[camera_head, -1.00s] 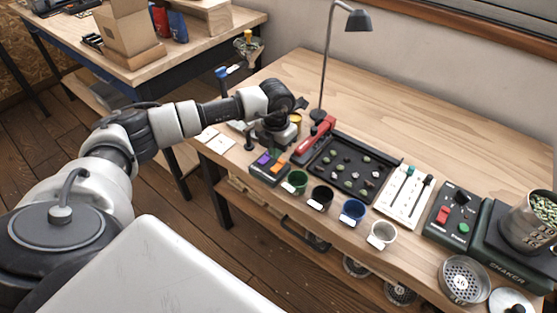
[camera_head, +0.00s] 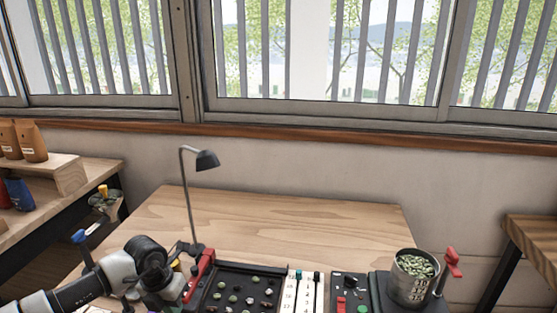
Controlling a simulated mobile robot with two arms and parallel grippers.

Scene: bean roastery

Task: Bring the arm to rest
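My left arm (camera_head: 118,272) comes in from the lower left in the head view. Its wrist is bent over the left front part of the wooden workbench (camera_head: 290,213). My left gripper (camera_head: 172,288) points down close to the bench beside the red-handled tool (camera_head: 201,272). Its fingertips are hidden behind the wrist and near the frame's lower edge, so its opening does not show. My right arm and gripper are out of view.
A desk lamp (camera_head: 206,160) stands behind my wrist. Right of it lie a black bean tray (camera_head: 238,270), a white slider panel (camera_head: 303,287), a switch box (camera_head: 350,290) and a metal can of green beans (camera_head: 413,277). The back of the bench is clear.

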